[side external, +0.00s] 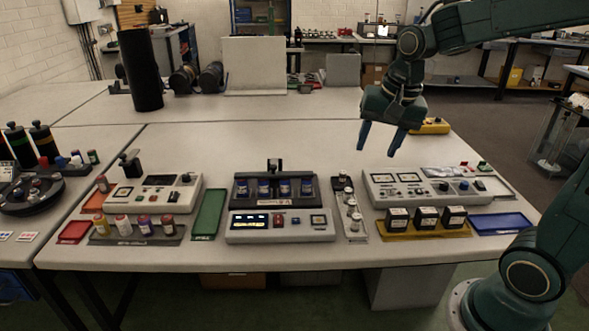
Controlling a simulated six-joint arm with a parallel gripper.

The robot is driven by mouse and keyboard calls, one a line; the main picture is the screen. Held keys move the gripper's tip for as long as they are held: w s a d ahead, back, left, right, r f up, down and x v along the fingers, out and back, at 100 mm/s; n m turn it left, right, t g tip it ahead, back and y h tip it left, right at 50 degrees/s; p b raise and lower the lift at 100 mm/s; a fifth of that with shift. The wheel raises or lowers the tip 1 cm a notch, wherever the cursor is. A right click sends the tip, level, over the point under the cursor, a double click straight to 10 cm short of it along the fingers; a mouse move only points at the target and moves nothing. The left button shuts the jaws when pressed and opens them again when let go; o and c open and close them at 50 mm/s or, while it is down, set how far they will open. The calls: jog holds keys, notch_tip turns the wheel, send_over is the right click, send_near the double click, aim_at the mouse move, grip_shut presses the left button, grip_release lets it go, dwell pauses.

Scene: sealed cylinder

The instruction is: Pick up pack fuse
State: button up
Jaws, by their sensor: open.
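No part is readably labelled as the pack fuse, and I cannot tell which small part it is. My gripper (377,151) is open and empty, high above the table behind the right-hand instrument panel, with its fingers pointing down. Black boxes with pale labels (427,217) stand in a row on a yellow tray (412,236) at the right. Several blue cylinders (264,187) stand in a black rack (239,200) at the middle. Small capped jars (352,208) line a narrow grey strip beside the rack. My gripper touches none of these.
The right panel (400,188), middle panel (253,229) and left panel (135,197) crowd the front. Trays are green (207,215), blue (499,224) and red (75,232). Bottles (145,225) stand front left. A tall black cylinder (141,70) stands behind. The table's middle is clear.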

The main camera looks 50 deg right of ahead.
jog(key=w+d+f+m+g, duration=0.2)
jog(key=w+d+f+m, duration=0.4)
jog(key=m, duration=0.5)
send_near(353, 202)
jog(key=shift+g+y, duration=0.3)
jog(key=shift+g, duration=0.1)
jog(key=f, duration=0.5)
jog(key=shift+w+d, duration=0.25)
jog(key=shift+f, duration=0.2)
jog(key=shift+w+f, duration=0.15)
jog(key=shift+f, duration=2.45)
grip_shut()
